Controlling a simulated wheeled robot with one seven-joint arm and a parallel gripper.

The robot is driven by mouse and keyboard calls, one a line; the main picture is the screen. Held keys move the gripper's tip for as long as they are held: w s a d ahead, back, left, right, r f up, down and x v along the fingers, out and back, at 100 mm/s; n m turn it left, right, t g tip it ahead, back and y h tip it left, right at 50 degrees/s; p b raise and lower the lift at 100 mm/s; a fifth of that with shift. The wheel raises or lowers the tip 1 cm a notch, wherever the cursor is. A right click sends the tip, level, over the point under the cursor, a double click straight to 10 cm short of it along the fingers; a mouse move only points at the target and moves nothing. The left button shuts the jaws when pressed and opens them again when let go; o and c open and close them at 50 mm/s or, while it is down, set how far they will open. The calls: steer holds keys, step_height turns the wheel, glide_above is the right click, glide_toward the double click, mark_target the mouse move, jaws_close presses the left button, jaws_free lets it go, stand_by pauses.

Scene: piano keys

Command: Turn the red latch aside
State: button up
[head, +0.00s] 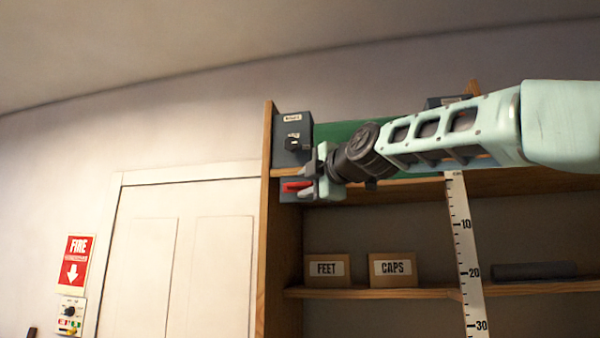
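The red latch (294,186) is a small red bar lying roughly level on a dark block (289,195) at the left end of the tall wooden shelf unit. My gripper (308,181) is right at the latch, reaching in from the right. Its two fingers look apart, one above the other, with the right end of the latch close to the lower finger. Whether a finger touches the latch cannot be told. The right end of the latch is partly hidden by my gripper.
The shelf's wooden side post (268,230) is close on the left. A white door (180,260) is left.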

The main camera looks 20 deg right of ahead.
mark_target(303, 184)
steer(key=shift+p+x, duration=0.55)
steer(key=shift+x, duration=0.95)
jaws_close()
